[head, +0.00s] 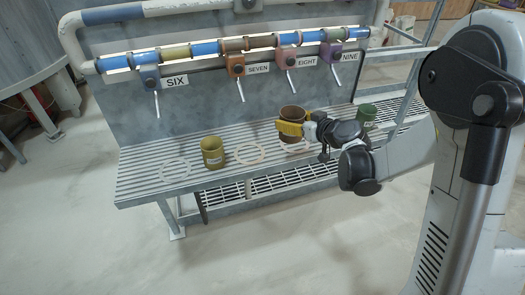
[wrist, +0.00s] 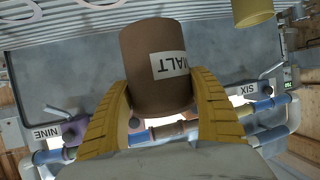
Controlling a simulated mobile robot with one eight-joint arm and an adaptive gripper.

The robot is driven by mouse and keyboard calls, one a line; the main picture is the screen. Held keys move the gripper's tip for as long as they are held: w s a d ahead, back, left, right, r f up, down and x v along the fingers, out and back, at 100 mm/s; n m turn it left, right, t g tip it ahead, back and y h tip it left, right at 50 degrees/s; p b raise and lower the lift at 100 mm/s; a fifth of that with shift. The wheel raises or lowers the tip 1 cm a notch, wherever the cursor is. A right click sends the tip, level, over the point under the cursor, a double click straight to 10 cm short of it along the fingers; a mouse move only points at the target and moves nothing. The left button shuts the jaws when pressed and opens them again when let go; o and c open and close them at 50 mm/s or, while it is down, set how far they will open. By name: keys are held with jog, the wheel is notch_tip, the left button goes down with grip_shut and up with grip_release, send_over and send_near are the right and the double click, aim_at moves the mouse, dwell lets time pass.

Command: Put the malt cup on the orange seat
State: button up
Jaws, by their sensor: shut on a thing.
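The brown malt cup (head: 291,112) is between the yellow fingers of my gripper (head: 290,128), over the bench near the pinkish ring below EIGHT. In the wrist view the cup (wrist: 158,60) shows its MALT label upside down, with a yellow finger of my gripper (wrist: 164,108) against each side. The cup looks upright in the head view; its exact height above the bench is hard to tell. A pale ring seat (head: 249,164) lies on the bench below the orange SEVEN valve (head: 236,66); its colour is washed out, and it looks empty. The pinkish ring (head: 297,151) is partly hidden.
An olive cup (head: 212,154) stands on the slatted bench (head: 140,186) left of the pale ring. A green cup (head: 367,112) stands at the right, behind my arm. Valve handles hang above the bench's back.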

jog(key=shift+n+y, duration=0.3)
jog(key=shift+n, duration=0.1)
jog(key=shift+w+a+f+b, duration=1)
jog(key=shift+a+f, duration=1.15)
jog(key=shift+a, duration=0.25)
jog(key=shift+w+a+f+b, duration=0.95)
jog(key=shift+a+f+b, duration=0.1)
jog(key=shift+a+f, duration=1.2)
jog(key=shift+w+a+f+b, duration=1)
jog(key=shift+a+f, duration=1.05)
jog(key=shift+a, duration=0.45)
jog(key=shift+s, duration=0.1)
jog(key=shift+f, duration=0.2)
jog(key=o, duration=1.2)
jog(key=shift+r, duration=0.1)
